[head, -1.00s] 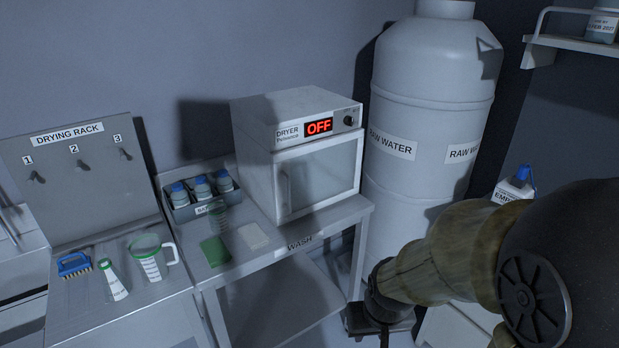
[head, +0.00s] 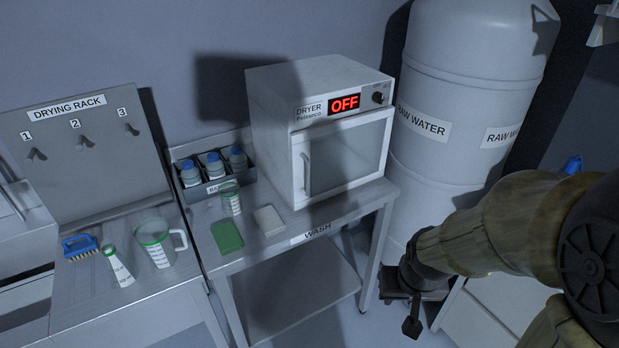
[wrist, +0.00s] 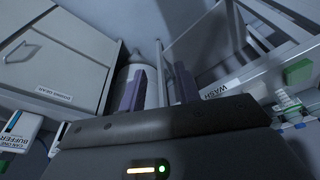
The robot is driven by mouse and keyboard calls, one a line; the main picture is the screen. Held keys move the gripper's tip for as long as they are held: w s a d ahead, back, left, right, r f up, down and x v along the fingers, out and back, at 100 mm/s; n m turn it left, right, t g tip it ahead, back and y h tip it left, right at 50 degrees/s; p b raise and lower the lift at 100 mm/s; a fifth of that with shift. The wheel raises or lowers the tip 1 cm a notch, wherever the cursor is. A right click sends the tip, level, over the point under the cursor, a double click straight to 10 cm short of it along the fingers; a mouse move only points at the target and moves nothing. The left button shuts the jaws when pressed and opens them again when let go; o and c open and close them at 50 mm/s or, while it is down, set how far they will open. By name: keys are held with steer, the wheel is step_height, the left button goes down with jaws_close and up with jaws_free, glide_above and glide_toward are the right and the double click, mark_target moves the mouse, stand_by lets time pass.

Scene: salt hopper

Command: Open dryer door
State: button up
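The dryer (head: 310,100) is a white box on the wash table, its red display reading OFF. Its door (head: 345,155) has a grey window and a vertical handle (head: 307,174) on the left side, and it is shut. My gripper (head: 411,312) hangs low to the right of the table in the head view, well apart from the dryer. In the wrist view my gripper (wrist: 158,88) has its two fingers spread with nothing between them. I cannot make out the dryer in the wrist view.
The wash table (head: 300,240) also holds a green sponge (head: 227,236), a white block (head: 269,220), a small beaker (head: 231,198) and a bottle box (head: 215,187). The raw water tank (head: 465,90) stands right of the dryer. A drying rack (head: 85,150) is left. A cabinet (wrist: 50,60) shows in the wrist view.

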mark_target(308, 176)
steer(key=w+a+f+n+t+y+b, duration=0.1)
steer(key=w+a+f+t+b, duration=0.15)
steer(key=w, duration=0.45)
steer(key=w+a+f+n+t+y+b, duration=0.1)
steer(key=w+a+t+b, duration=0.25)
steer(key=w, duration=0.35)
steer(key=w+a+r+n+t+y+b, duration=0.2)
steer(key=w+a+r+t+y+b, duration=0.1)
steer(key=w+a+t+y+b, duration=0.2)
steer(key=w+a+t, duration=0.1)
steer(key=a+t, duration=0.1)
steer(key=shift+a+r+n+t, duration=0.3)
steer(key=shift+r+t, duration=0.1)
steer(key=shift+w, duration=0.15)
steer(key=p+x, duration=0.3)
steer(key=x, duration=1.4)
steer(key=shift+w, duration=0.2)
